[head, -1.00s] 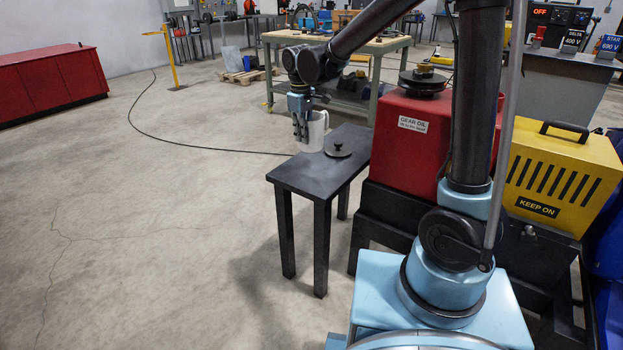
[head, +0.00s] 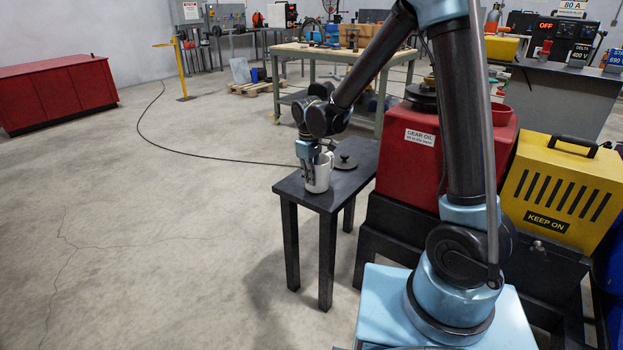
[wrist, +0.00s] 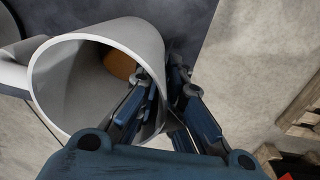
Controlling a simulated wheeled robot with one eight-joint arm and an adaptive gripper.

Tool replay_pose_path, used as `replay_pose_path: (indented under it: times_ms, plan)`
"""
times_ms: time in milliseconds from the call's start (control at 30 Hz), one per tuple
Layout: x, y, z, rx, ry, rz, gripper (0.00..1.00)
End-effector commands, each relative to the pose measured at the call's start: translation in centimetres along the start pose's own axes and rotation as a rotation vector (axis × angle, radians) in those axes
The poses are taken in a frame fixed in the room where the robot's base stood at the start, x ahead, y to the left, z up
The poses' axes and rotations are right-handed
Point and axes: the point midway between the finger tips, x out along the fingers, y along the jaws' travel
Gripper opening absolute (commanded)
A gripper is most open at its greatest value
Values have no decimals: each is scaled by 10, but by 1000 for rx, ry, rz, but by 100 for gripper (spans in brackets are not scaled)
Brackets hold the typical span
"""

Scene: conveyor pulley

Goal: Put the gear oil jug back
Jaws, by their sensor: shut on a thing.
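The gear oil jug (head: 322,176) is a white jug, upright at the front left of the small dark table (head: 345,186) in the head view. It stands on the tabletop or just above it; I cannot tell which. In the wrist view I look into the jug (wrist: 60,85), with brownish-orange oil at the bottom and its handle at the left. My gripper (head: 309,177) is shut on the jug's wall at its left side. In the wrist view, one finger of my gripper (wrist: 165,105) is inside the rim and the other is outside.
A dark round lid with a knob (head: 345,162) lies on the table behind the jug. A red gear housing (head: 408,150) labelled GEAR OIL stands right of the table, with a yellow KEEP ON box (head: 560,185) beyond.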

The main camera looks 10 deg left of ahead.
Motion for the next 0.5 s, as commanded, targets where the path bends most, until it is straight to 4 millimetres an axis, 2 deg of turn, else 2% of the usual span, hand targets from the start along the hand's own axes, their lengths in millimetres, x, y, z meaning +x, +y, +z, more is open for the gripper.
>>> replay_pose_path:
  times_ms: [400,433,500]
  plan:
    - [5,0,0,0,0,0,0]
    - [5,0,0,0,0,0,12]
    - [5,0,0,0,0,0,28]
